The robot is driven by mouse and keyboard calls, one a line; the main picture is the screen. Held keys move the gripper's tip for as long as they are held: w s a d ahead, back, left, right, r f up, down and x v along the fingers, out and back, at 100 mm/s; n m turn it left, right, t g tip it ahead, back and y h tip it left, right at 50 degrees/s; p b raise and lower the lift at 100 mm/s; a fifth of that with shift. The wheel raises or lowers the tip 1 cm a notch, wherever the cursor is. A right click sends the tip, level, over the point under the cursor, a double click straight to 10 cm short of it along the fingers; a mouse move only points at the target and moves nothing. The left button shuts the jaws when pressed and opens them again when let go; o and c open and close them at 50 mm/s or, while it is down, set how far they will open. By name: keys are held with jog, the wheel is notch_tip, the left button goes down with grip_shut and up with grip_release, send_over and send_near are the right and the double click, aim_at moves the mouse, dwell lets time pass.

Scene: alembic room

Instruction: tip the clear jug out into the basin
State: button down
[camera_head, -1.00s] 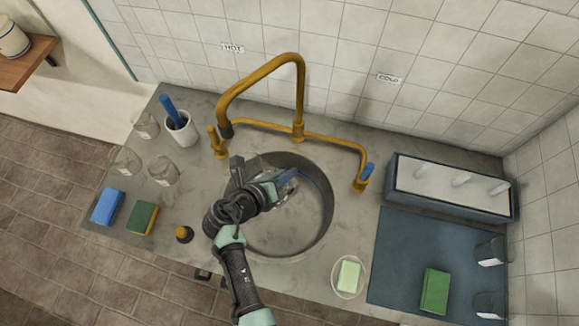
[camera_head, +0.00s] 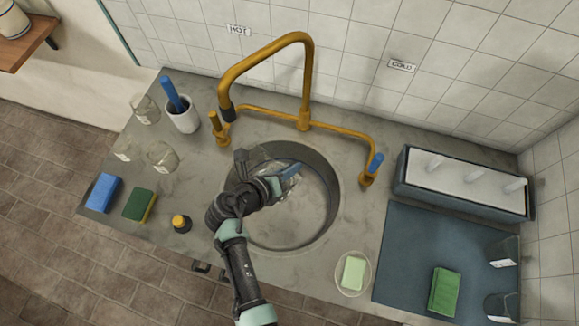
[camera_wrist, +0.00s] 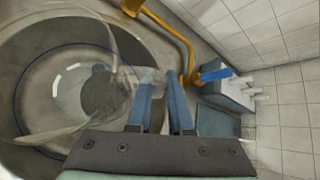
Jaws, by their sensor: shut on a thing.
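The basin (camera_head: 325,230) is a round steel sink set in the counter, and its wall also shows in the wrist view (camera_wrist: 30,60). My gripper (camera_head: 288,178) is over the basin's left and middle part. In the wrist view my gripper (camera_wrist: 158,90) has its two blue fingers close together, shut on the clear jug (camera_wrist: 110,50). The jug is see-through and shows as a large curved outline over the basin. It looks tilted. In the head view my gripper hides most of it, and I cannot tell whether liquid is in it.
A brass tap (camera_head: 308,85) arches behind the basin. Clear jars (camera_head: 162,156), a white cup (camera_head: 182,118) and sponges (camera_head: 140,204) stand at the left.

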jog(key=shift+s+d+r+p, duration=0.2)
jog(key=shift+d+r+p, duration=0.1)
jog(key=shift+r+p, duration=0.4)
jog(key=p, duration=0.1)
jog(key=s+d+p, duration=0.1)
jog(key=p, duration=0.1)
jog(key=shift+s+d+r, duration=0.15)
jog(key=shift+d+r, duration=0.15)
jog(key=shift+r, duration=0.1)
jog(key=shift+s+d+f+n+g+h+p, duration=0.1)
jog(key=shift+s+d+n+g+h+p, duration=0.2)
jog(key=shift+d, duration=0.25)
jog(key=shift+s+d+n+g+h+p, duration=0.15)
jog(key=shift+d+n+h+p, duration=0.2)
jog(key=shift+d, duration=0.2)
jog(key=shift+s+d+f+n+g+h+p, duration=0.1)
jog(key=shift+d+n+g+h+p, duration=0.15)
jog(key=shift+d+h+p, duration=0.25)
jog(key=shift+d+r, duration=0.1)
